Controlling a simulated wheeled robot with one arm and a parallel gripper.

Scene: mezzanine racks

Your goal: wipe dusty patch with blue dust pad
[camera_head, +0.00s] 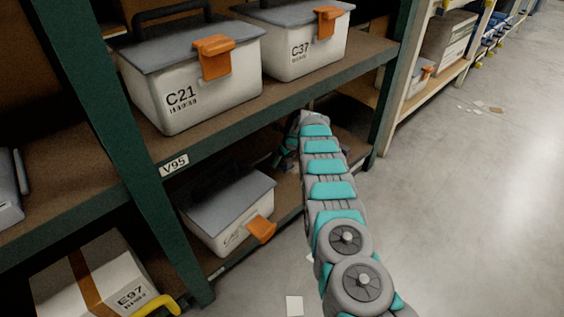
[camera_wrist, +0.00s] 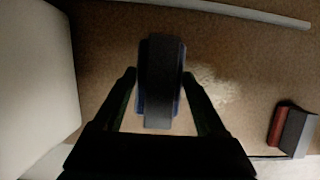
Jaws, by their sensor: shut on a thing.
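In the wrist view my gripper (camera_wrist: 160,100) is shut on the blue dust pad (camera_wrist: 160,75), which looks dark with blue edges and stands up between the two fingers. The dusty patch (camera_wrist: 212,84) is a pale, speckled smear on the brown shelf board, just right of the pad and partly hidden behind it and the right finger. I cannot tell whether the pad touches the board. In the head view my arm reaches into the shadowed lower shelf bay; the pad and patch cannot be made out there.
A pale bin wall (camera_wrist: 35,85) is close on the left in the wrist view. A red and grey object (camera_wrist: 293,130) lies at the right. In the head view, a lidded bin (camera_head: 232,212) stands left of my arm, beneath the shelf with bins C21 (camera_head: 190,92) and C37 (camera_head: 300,50).

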